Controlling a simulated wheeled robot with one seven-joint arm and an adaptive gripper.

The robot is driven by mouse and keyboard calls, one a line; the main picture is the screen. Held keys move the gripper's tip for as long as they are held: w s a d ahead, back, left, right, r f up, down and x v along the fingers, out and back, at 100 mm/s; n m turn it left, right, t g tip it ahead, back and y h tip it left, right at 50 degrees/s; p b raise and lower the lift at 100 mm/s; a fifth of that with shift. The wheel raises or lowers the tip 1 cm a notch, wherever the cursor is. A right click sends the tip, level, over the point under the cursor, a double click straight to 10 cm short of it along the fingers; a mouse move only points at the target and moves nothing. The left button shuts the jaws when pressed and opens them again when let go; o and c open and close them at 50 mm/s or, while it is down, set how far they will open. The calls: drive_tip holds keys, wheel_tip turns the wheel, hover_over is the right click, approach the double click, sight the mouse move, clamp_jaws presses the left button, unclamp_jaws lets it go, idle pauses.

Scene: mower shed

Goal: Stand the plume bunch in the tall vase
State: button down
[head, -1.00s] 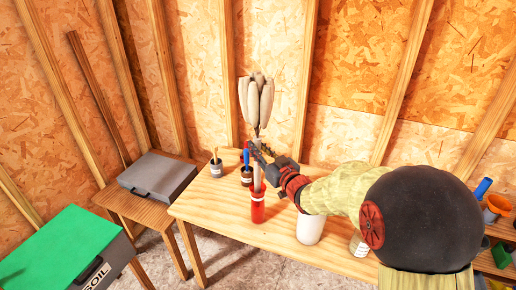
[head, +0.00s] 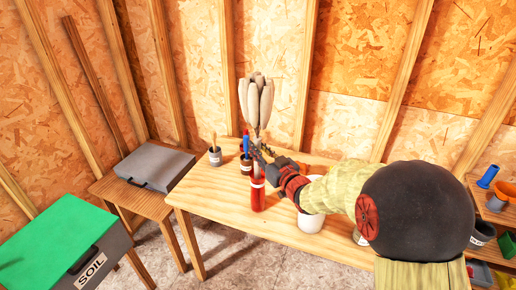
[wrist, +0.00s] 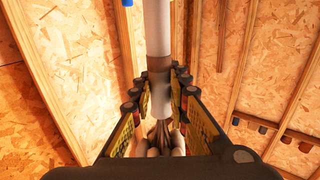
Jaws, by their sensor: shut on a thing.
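The plume bunch (head: 256,98) has pale beige plumes on a light stem and is held upright above the table. My gripper (head: 258,155) is shut on its stem. In the wrist view, my gripper (wrist: 159,95) has its fingers on both sides of the stem, at a brownish band; the plumes (wrist: 160,138) show past the fingers at the bottom. A tall red vase (head: 258,197) with a white band stands upright on the table directly below the stem. The stem's lower end meets the vase's mouth in the head view; I cannot tell whether it is inside or in front.
Small pots with tools, one grey (head: 215,158) and one brown (head: 246,165), stand left of and behind the vase. A white container (head: 311,218) stands right, partly behind my arm. The wooden table (head: 212,205) is clear at front left. A grey case (head: 153,164) lies on a side table.

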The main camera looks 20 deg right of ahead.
drive_tip(key=shift+f, duration=0.25)
drive_tip(key=c, duration=1.6)
unclamp_jaws()
drive_tip(key=shift+c, duration=0.2)
drive_tip(key=v, duration=1.2)
